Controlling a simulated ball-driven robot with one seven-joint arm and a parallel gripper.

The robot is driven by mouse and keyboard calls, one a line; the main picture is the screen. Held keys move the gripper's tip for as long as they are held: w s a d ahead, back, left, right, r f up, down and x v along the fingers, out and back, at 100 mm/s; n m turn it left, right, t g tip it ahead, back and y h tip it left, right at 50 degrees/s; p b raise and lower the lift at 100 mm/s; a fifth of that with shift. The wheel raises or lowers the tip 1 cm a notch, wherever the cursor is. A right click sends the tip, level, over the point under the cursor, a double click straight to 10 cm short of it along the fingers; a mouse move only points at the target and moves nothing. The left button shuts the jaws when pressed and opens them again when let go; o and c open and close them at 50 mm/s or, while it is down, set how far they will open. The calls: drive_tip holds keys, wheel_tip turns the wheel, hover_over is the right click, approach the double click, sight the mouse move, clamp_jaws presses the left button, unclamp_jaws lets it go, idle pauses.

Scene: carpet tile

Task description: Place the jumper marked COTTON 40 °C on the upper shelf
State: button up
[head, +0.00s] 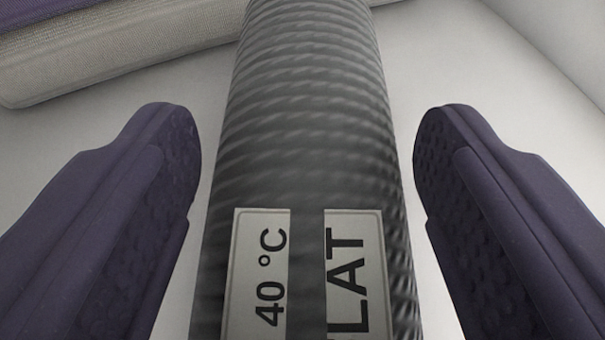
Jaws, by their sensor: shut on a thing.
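A dark grey ribbed knitted roll (310,120), which looks like a folded or rolled jumper, runs up the middle of the head view. Its pale label (255,285) reads "40 °C" on one part and "LAT" on the other, with a dark band between. The rest of the wording, including any fabric name, is out of view below. My gripper (308,150) has one dark purple finger on each side of the roll and is shut on it. The exact contact is hard to see. The roll's near end is cut off by the frame. No upper shelf can be made out for certain.
A pale beige ribbed folded cloth (120,45) lies at the upper left, with a purple piece (40,12) above it. The white surface (480,70) to the right of the roll is bare, with a corner or edge at the upper right.

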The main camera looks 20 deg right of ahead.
drive_tip(key=o, duration=1.3)
drive_tip(key=shift+w+f, duration=0.1)
drive_tip(key=shift+r, duration=0.3)
drive_tip(key=p+v, duration=0.2)
drive_tip(key=v, duration=1)
drive_tip(key=shift+p, duration=0.35)
drive_tip(key=shift+f, duration=0.1)
